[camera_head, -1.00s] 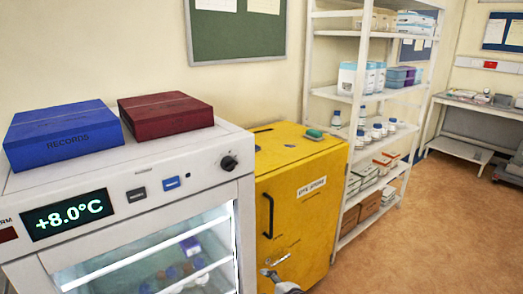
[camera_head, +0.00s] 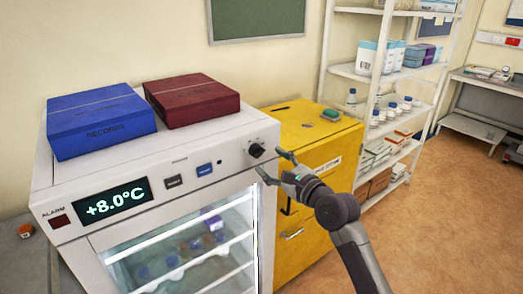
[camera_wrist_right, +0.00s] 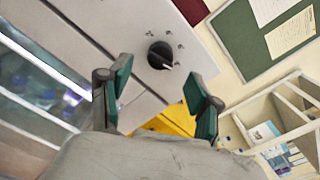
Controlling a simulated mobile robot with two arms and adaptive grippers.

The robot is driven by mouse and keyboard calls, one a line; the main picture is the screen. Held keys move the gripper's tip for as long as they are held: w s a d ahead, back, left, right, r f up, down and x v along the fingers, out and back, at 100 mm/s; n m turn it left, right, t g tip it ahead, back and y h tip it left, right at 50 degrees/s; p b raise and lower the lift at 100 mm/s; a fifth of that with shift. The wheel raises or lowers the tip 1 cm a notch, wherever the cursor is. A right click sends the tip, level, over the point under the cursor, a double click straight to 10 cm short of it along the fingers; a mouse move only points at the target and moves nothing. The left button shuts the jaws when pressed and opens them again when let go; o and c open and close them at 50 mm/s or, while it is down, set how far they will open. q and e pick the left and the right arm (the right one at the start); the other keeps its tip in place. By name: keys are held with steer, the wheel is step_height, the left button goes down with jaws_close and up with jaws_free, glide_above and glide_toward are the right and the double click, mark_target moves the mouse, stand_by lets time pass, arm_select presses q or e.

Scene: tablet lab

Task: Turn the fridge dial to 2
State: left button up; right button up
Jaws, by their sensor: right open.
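The fridge (camera_head: 150,215) is white with a glass door, and its display (camera_head: 114,203) reads +8.0°C. The black dial (camera_head: 256,150) is at the right end of its front panel. In the right wrist view the dial (camera_wrist_right: 160,55) has a pale pointer aimed to the right and slightly down; the small marks around it are too small to read. My right gripper (camera_head: 272,167) is open and empty, just right of and below the dial, with its fingers toward the panel. In the wrist view the dial is beyond the fingertips, apart from them. My left gripper is not in view.
Blue (camera_head: 100,122) and dark red (camera_head: 190,100) record boxes lie on the fridge top. A yellow cabinet (camera_head: 300,240) stands close beside the fridge, behind my right arm. White shelves (camera_head: 340,70) hold bottles and boxes. The floor at right is open.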

mark_target(261, 155)
steer(key=x, duration=0.4)
steer(key=shift+w+p, duration=0.1)
steer(key=shift+p, duration=0.25)
steer(key=shift+w+a, duration=0.35)
steer(key=shift+w, duration=0.1)
steer(key=c, duration=1.1)
steer(key=shift+c, duration=0.2)
